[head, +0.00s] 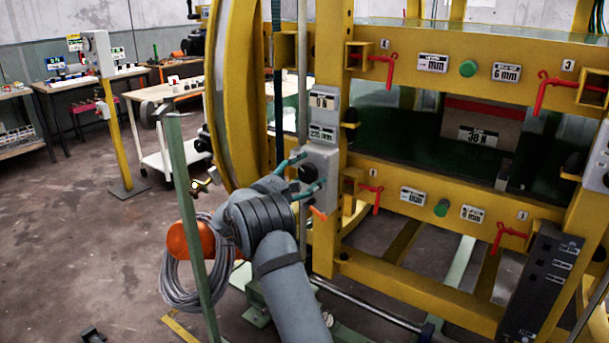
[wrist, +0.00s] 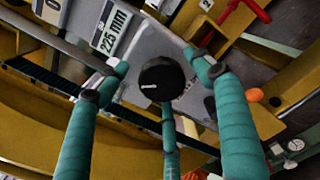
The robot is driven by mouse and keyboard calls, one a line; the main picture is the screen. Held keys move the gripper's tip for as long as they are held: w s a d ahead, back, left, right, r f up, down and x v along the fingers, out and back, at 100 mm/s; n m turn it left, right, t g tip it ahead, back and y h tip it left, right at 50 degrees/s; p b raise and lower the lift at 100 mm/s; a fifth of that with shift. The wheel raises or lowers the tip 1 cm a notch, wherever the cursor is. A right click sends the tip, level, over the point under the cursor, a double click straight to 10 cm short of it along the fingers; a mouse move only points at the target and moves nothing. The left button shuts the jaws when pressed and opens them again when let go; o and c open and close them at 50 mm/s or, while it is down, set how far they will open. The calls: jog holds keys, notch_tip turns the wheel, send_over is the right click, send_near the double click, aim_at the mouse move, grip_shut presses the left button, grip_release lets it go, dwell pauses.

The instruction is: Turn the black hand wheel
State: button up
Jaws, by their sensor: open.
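The black hand wheel (wrist: 162,78) is a round black knob with a white mark, on the front of a grey box (wrist: 148,45). In the head view the wheel (head: 307,173) shows between the teal fingers of my gripper (head: 309,169). In the wrist view two fingertips of my gripper (wrist: 157,62) are spread to the left and right of the wheel, with a third finger below it. The fingers are open and gaps show beside the wheel. I cannot tell how far the tips are from the box face.
Red clamp handles (head: 378,66) stick out on the right. A green post (head: 192,220) with coiled cable (head: 190,275) stands at left. Open floor lies farther left.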

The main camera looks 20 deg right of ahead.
jog(key=shift+c, duration=0.4)
jog(key=c, duration=1.1)
jog(key=shift+o, duration=0.2)
jog(key=shift+f+b, duration=0.15)
jog(key=shift+b, duration=0.35)
jog(key=m+b, duration=0.2)
jog(key=b, duration=0.1)
jog(key=shift+f, duration=0.15)
jog(key=m+b, duration=0.2)
jog(key=b, duration=0.2)
jog(key=shift+f+m, duration=0.1)
jog(key=shift+m, duration=0.3)
jog(key=m+b, duration=0.3)
jog(key=b, duration=0.1)
jog(key=shift+s+d+m, duration=0.1)
jog(key=shift+m, duration=0.2)
jog(key=shift+m+b, duration=1.4)
jog(key=shift+b, duration=0.2)
jog(key=shift+d, duration=0.1)
